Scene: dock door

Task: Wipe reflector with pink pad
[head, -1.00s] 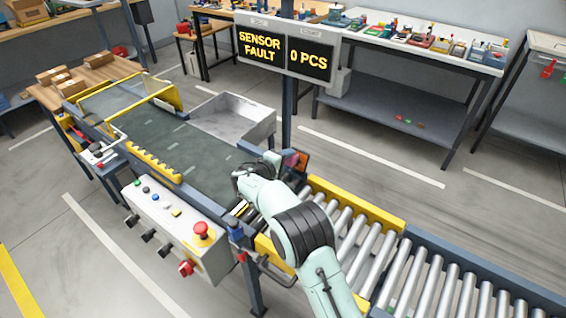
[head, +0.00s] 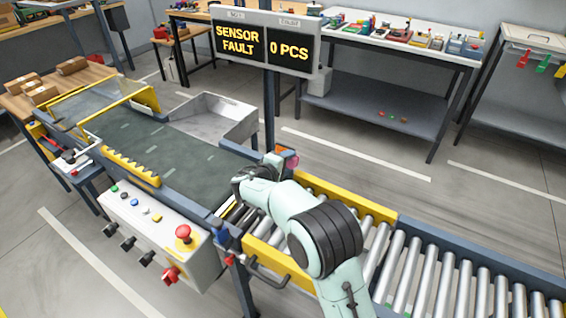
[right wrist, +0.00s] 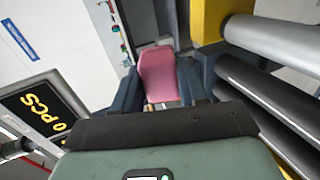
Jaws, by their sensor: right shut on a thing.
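My right gripper (right wrist: 160,80) is shut on the pink pad (right wrist: 160,68), which stands out between its two dark fingers in the right wrist view. In the head view my right arm reaches over the conveyor, and its gripper is mostly hidden behind my own wrist. A small pink patch of the pad (head: 292,161) shows just beyond the wrist. A small orange patch (head: 281,150), possibly the reflector, shows beside it at the far rail. I cannot tell whether pad and reflector touch. My left gripper is not in view.
A post carries a display (head: 265,42) reading "SENSOR FAULT" and "0 PCS". The dark belt (head: 165,150) and rollers (head: 440,275) run past my arm. A control box (head: 150,225) with a red button is on the near side. A grey bin (head: 215,120) stands behind the belt.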

